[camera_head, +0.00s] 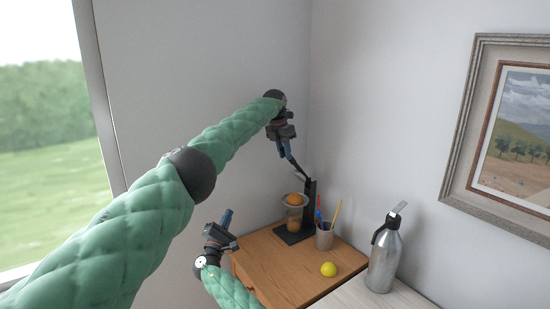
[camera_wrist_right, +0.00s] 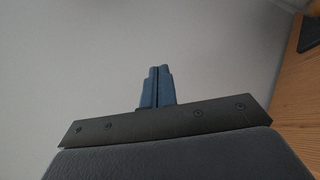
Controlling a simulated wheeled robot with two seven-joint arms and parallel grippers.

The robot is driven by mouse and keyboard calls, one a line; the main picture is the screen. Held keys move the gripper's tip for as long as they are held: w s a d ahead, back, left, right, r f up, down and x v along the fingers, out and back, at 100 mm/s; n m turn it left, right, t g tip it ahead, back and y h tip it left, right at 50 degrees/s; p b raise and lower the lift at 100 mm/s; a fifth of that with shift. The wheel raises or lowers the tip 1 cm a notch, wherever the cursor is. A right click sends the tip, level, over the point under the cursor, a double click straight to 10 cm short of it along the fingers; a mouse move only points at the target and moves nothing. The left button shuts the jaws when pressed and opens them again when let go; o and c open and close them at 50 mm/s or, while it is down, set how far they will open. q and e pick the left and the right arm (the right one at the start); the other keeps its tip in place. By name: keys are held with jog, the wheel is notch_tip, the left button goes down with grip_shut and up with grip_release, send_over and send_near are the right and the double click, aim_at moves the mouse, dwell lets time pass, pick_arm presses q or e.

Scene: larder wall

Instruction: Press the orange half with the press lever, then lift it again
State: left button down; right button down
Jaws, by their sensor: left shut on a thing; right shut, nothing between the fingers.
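The citrus press (camera_head: 309,205) is a dark stand at the back of the wooden top, against the wall. Its dark lever (camera_head: 298,167) is raised and slants up to the left. The orange half (camera_head: 295,199) sits on top of a clear vessel (camera_head: 294,217) in the press, with orange colour lower in the vessel. My left gripper (camera_head: 287,155) is above the press, shut on the upper end of the lever. My right gripper (camera_head: 226,217) is shut and empty, left of the wooden top; its closed blue fingers (camera_wrist_right: 157,86) show in the right wrist view.
A cup with pens (camera_head: 324,238) stands right of the press. A yellow lemon (camera_head: 328,269) lies in front of it on the wooden top (camera_head: 285,275). A metal bottle (camera_head: 384,262) stands further right. A framed picture (camera_head: 480,110) hangs on the right wall.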

jog(key=w+d+r+m+g+h, duration=0.1)
jog(key=d+r+m+g+h, duration=0.1)
jog(key=d+r+m+h, duration=0.35)
jog(key=d+r+m+g+h, duration=0.35)
jog(key=r+m, duration=0.25)
jog(key=r, duration=0.2)
jog(key=h, duration=0.1)
send_near(281, 150)
jog(key=x, duration=0.6)
jog(key=shift+w+d, duration=0.2)
jog(key=shift+w, duration=0.25)
jog(key=shift+f+t, duration=0.1)
jog(key=shift+t, duration=0.15)
